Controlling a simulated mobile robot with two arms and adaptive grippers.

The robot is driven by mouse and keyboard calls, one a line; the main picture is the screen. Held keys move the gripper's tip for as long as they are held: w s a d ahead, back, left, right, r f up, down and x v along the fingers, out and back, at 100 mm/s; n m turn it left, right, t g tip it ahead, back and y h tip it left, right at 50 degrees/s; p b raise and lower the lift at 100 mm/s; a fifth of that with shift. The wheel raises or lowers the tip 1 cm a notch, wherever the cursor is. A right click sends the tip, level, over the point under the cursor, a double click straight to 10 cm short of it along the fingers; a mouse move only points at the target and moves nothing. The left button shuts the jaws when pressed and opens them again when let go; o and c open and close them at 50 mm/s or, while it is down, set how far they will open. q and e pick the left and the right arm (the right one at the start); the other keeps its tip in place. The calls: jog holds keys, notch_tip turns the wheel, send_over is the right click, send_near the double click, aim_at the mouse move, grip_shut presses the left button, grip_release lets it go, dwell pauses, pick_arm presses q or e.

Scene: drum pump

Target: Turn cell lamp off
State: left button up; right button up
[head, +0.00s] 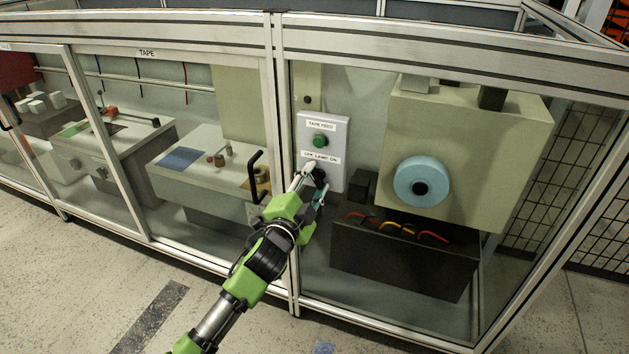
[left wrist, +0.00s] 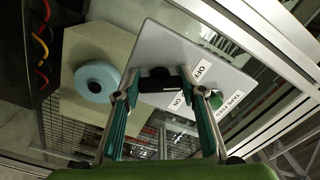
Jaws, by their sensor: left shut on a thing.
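The lamp switch is a black knob (head: 319,176) on a light grey control panel (head: 335,180), below a label strip (head: 321,158). In the left wrist view the label's ends read OFF and ON, and a finger covers its middle. My left gripper (head: 311,172) reaches the panel from the front. In the left wrist view its two fingers (left wrist: 158,78) are shut on the black knob (left wrist: 157,85), one on each side. I cannot tell clearly which mark the knob points to. My right gripper is in neither view.
A green button (head: 320,141) labelled TAPE FEED sits just above the switch. An aluminium frame post (head: 281,130) stands close left of my gripper. A beige machine with a blue roll (head: 421,181) is to the right, above a dark bin (head: 400,255) with coloured cables.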

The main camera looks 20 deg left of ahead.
pick_arm(q)
jog(key=shift+f, duration=0.1)
jog(key=o, duration=1.1)
jog(key=s, duration=1.2)
jog(key=shift+a, duration=0.4)
